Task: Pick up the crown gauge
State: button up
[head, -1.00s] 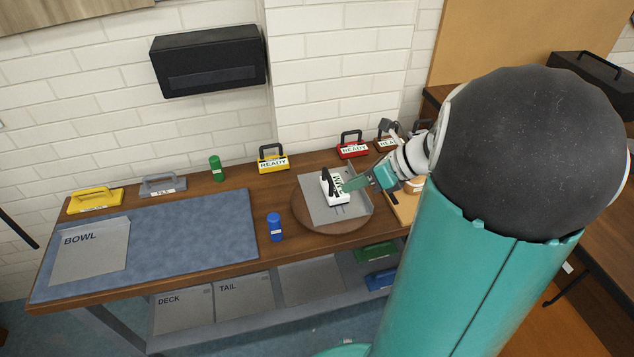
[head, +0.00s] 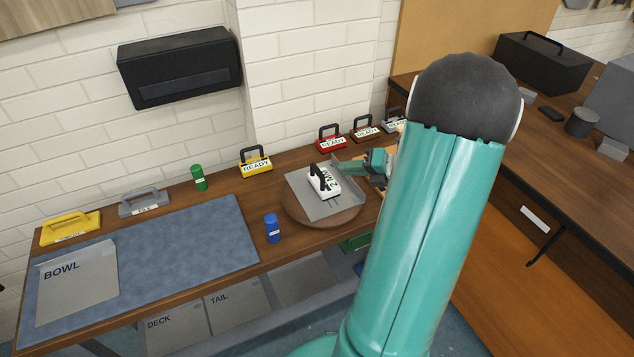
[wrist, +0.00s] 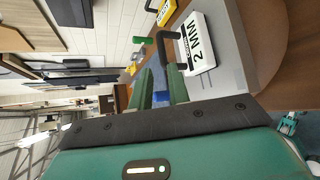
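In the head view my gripper (head: 347,168) is just right of the block, partly hidden behind my arm.
A blue bottle (head: 272,228) stands left of the turntable. A blue mat (head: 200,235) covers the left of the bench.

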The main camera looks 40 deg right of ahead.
aim_at(314, 182)
jog(key=x, duration=0.6)
jog(key=shift+w+d+f, duration=0.1)
jog(key=shift+f, duration=0.05)
jog(key=x, duration=0.5)
jog(key=shift+a+f, duration=0.2)
jog(key=shift+a, duration=0.1)
grip_shut()
